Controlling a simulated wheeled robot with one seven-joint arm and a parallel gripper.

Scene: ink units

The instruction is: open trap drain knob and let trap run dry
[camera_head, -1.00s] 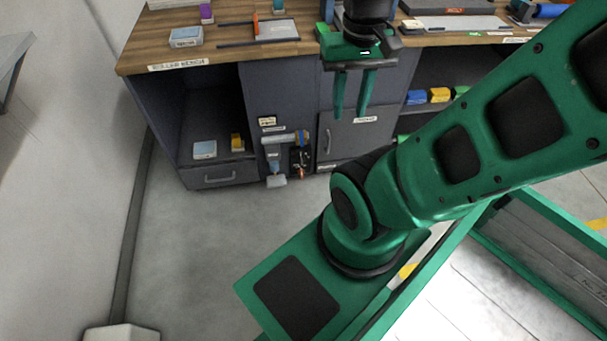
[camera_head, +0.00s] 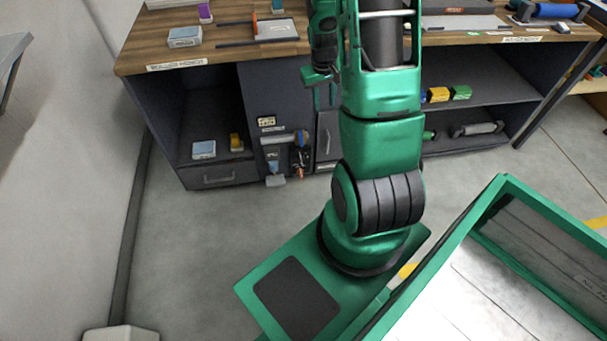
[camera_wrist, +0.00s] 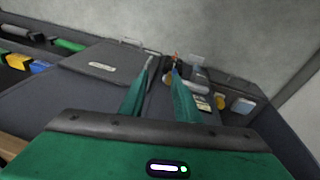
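The trap unit (camera_head: 274,158) is a small grey pipe assembly on the front of the dark cabinet, low down, between the open left bay and a grey door. A blue round part (camera_head: 302,137) and a small orange-red part (camera_head: 300,172) show at its right side. Which part is the drain knob I cannot tell. My gripper (camera_wrist: 161,72) is open and empty, its two green fingers apart. In the wrist view the trap unit (camera_wrist: 194,61) shows small, beyond the fingertips.
The wooden bench top (camera_head: 145,60) overhangs the cabinet and carries boxes and tools. The grey door (camera_head: 326,135) with a handle is right of the trap. A drawer (camera_head: 220,175) is below the left bay. The floor (camera_head: 200,240) in front is clear.

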